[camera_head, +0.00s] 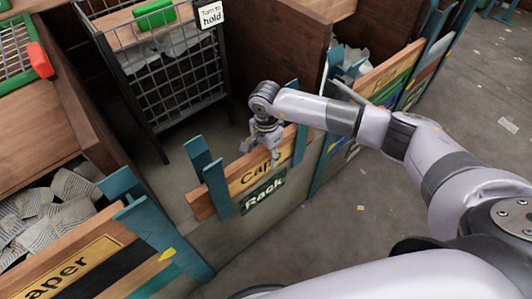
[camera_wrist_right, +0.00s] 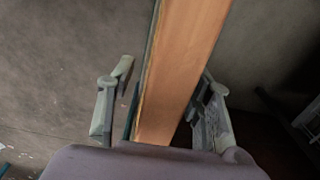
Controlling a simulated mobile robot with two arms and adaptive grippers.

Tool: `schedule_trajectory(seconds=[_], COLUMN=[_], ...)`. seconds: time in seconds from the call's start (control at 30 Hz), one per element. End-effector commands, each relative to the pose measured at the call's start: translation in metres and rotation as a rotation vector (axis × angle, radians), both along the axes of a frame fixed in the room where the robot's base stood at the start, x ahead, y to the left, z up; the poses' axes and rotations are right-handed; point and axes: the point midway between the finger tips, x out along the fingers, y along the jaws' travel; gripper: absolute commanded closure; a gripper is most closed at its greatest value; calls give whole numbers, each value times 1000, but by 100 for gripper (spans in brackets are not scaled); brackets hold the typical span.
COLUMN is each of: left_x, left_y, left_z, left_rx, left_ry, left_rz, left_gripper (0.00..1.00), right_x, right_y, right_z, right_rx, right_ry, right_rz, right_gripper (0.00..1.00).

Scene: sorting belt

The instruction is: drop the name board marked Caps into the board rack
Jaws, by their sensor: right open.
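In the right wrist view, the open fingers (camera_wrist_right: 160,112) stand on both sides of the board (camera_wrist_right: 185,65), with gaps visible. My left gripper is out of view.
A wire cage trolley (camera_head: 165,80) with a "Turn to hold" sign stands behind the rack. At the lower left is a bin of paper with a board ending in "aper" (camera_head: 75,272). More bins with boards (camera_head: 400,65) stand at the upper right. The floor at right is open.

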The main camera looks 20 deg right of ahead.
Motion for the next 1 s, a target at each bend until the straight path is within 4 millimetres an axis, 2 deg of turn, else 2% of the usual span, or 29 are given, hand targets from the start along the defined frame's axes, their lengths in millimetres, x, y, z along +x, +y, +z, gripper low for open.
schedule_trajectory(seconds=[0.03,0.17,0.5,0.6,0.73,1.0], left_x=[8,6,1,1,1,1], left_y=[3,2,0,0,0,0], left_z=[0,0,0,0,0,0], left_rx=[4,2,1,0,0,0], left_ry=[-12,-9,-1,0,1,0], left_rz=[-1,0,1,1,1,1], left_gripper=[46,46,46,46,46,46], right_x=[0,1,2,2,2,1], right_y=[0,0,0,0,0,0], right_z=[0,10,62,73,80,81], right_rx=[0,0,1,3,2,2], right_ry=[0,-3,-6,-4,-3,-2], right_rz=[0,0,0,0,0,0], right_gripper=[54,54,54,54,54,54])
